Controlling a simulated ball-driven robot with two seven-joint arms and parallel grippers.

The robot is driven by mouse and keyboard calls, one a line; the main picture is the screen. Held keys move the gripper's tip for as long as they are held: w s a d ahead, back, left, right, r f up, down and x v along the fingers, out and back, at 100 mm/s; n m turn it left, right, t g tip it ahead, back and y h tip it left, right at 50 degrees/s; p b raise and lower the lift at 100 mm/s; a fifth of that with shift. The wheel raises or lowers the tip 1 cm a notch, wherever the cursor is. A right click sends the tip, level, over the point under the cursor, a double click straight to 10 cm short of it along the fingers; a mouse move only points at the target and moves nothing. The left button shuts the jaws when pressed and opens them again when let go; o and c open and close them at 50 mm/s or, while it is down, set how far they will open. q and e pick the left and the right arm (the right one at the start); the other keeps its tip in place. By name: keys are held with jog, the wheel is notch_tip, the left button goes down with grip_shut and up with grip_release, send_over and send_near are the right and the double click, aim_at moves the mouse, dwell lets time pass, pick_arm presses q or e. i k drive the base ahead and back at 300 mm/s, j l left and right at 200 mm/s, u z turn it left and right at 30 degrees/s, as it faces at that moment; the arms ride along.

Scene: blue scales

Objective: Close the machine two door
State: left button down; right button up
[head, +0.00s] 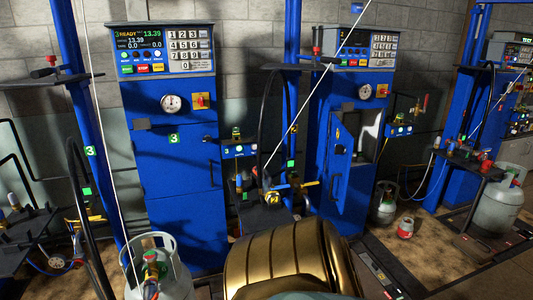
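To the right of the door, a pale grey interior (369,132) shows. Neither of my grippers is in view.
A grey gas cylinder (175,280) stands in front of the left machine. Black stands with hoses and valves (265,195) fill the space between the machines. Another cylinder (497,205) is at far right.

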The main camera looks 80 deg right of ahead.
aim_at(338, 167)
jog(key=z, duration=3.25)
